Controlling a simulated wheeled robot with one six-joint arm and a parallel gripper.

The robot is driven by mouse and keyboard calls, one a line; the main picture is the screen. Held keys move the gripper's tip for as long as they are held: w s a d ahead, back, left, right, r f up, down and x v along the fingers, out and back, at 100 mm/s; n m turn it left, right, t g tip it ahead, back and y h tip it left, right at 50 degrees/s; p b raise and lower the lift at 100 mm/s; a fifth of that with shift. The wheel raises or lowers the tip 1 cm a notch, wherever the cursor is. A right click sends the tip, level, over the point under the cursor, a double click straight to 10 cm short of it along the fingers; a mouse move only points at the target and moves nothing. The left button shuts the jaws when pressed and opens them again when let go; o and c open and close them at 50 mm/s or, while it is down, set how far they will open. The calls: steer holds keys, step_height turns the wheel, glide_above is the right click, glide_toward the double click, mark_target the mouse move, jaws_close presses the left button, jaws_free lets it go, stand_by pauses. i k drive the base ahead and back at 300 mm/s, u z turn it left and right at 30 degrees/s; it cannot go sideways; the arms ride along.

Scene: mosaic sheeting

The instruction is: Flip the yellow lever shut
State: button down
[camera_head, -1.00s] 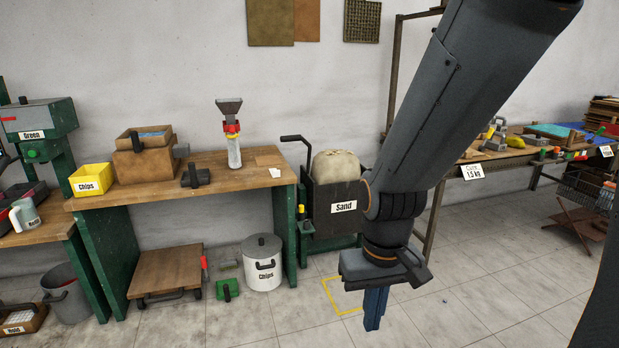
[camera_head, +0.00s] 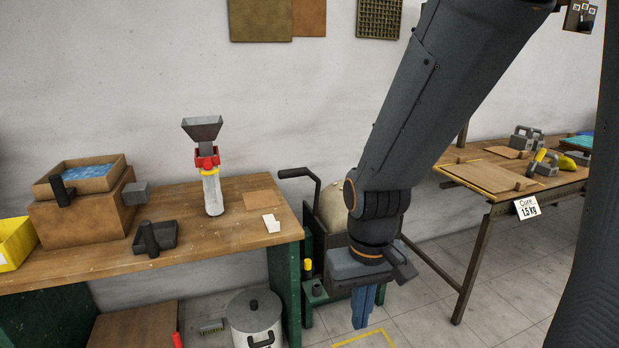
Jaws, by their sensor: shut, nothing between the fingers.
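A small yellow tilted lever (camera_head: 538,160) stands among grey metal pieces on the right-hand table; it looks raised, but its mount is too small to make out. A second upright yellow piece (camera_head: 307,265) sits on a green stand beside the left bench's right leg; I cannot tell which one is the task's lever. My gripper (camera_head: 362,318) hangs down in the middle right of the view, blue fingers shut and empty. It is in front of the sand bin and apart from both yellow pieces.
The left wooden bench (camera_head: 110,268) holds a funnel-topped bottle (camera_head: 212,190), a brown box (camera_head: 85,220) and a dark tray (camera_head: 165,236). A black crank handle (camera_head: 305,174) rises beside my arm. The right table (camera_head: 470,190) stands behind my arm. Floor between them is open.

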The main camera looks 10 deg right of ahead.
mark_target(539, 157)
steer(key=i, duration=0.15)
steer(key=z, duration=2.55)
steer(key=i, duration=2.95)
steer(key=u, duration=1.55)
